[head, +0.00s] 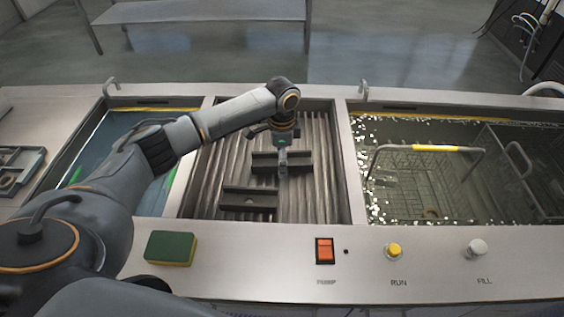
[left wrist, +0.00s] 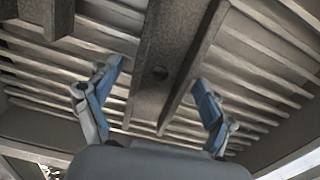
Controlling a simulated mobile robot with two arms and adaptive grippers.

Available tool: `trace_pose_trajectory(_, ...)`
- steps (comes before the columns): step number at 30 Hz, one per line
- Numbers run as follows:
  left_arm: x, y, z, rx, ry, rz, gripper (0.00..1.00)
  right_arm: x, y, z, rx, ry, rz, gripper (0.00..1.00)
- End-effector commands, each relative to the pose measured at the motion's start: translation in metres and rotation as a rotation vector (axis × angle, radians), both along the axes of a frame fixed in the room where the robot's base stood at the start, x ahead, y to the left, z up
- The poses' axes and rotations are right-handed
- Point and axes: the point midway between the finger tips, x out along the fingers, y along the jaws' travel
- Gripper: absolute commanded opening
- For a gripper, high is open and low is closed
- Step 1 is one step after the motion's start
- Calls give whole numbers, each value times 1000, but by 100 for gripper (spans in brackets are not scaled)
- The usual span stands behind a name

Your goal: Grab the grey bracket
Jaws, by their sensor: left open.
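A grey bracket (head: 301,160), a dark channel-like piece, lies on the ribbed floor of the middle basin. Contact cannot be told. My right gripper is not in view.
A water tank (head: 395,213) with a wire basket (head: 420,165) is on the right. A blue-lined basin (head: 92,150) is on the left, partly behind my arm. A green and yellow sponge (head: 171,248), orange switch (head: 324,250) and knobs sit on the front ledge.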

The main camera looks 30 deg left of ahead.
Motion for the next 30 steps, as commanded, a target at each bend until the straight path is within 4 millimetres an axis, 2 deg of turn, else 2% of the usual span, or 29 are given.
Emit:
trace_pose_trajectory(3,0,0,0,0,0,0,82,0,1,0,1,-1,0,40)
trace_pose_trajectory(15,0,0,1,0,0,0,3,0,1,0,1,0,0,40)
trace_pose_trajectory(25,1,0,5,-2,-5,0,2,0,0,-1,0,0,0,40)
trace_pose_trajectory(30,2,0,19,-2,-7,0,2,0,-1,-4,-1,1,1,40)
